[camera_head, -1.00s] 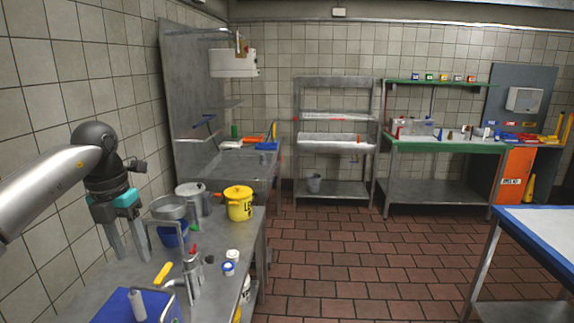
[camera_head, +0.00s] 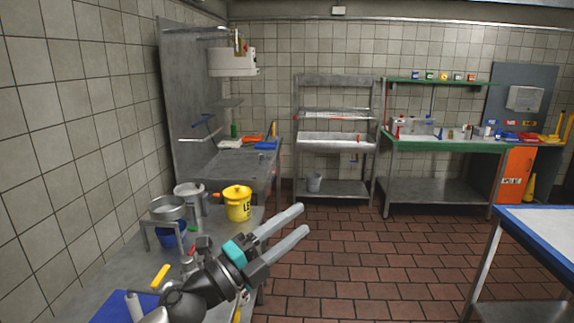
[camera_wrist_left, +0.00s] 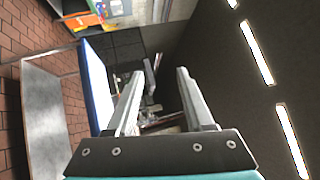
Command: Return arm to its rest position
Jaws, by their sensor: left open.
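My left gripper (camera_head: 296,222) is low in the head view, right of the near steel counter (camera_head: 112,268). Its two fingers are apart and point to the right and slightly up, over the tiled floor. Nothing is between them. In the left wrist view the open fingers (camera_wrist_left: 155,88) also frame no held thing, with a dark wall and ceiling lamps behind. My left arm comes in from the bottom and hides part of the counter's front right. My right gripper is not in view.
A yellow pot (camera_head: 238,205), a steel pot (camera_head: 188,194), a sieve (camera_head: 168,209) over a blue bowl (camera_head: 172,236) and a yellow-handled tool (camera_head: 160,275) are on the counter. The brown floor (camera_head: 350,255) between is clear.

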